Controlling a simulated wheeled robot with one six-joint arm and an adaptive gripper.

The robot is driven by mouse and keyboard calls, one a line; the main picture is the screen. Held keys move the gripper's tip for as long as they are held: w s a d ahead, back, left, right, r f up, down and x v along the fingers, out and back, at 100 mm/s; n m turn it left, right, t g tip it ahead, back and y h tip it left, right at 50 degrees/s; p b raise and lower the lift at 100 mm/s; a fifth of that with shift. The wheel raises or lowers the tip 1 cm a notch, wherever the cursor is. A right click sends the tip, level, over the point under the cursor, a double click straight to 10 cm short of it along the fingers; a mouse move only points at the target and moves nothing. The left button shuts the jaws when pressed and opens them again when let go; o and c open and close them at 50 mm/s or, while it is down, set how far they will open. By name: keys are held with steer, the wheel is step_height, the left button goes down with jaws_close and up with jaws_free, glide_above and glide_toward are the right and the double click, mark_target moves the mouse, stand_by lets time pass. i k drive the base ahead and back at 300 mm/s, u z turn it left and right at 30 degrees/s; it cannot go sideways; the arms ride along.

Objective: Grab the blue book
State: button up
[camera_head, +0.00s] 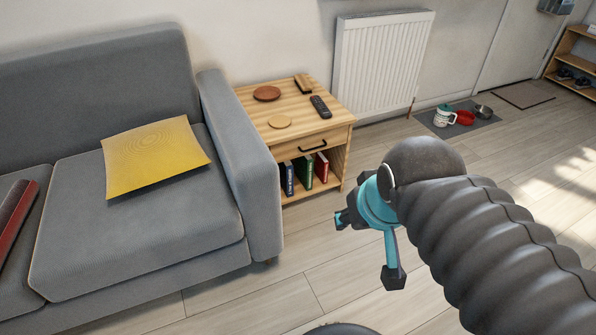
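The blue book (289,179) stands upright at the left end of a row of books on the lower shelf of a small wooden side table (329,130). A green book (305,172) and a red book (322,168) stand to its right. The sofa arm lies close to the blue book's left. My gripper (366,248) is to the right of and nearer than the table, over the floor. Its two fingers are spread wide apart, with nothing visible between them.
A grey sofa (145,235) with a yellow cushion (153,156) fills the left. A remote (321,107) and round coasters lie on the tabletop. A white radiator (379,64) is behind. A mat (484,124) with cups and a red bowl lies at the right. Floor before the table is clear.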

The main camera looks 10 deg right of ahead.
mark_target(286, 169)
steer(key=u, duration=0.3)
steer(key=k, duration=0.35)
steer(key=z, duration=1.2)
steer(key=i, duration=1.1)
steer(key=u, duration=0.35)
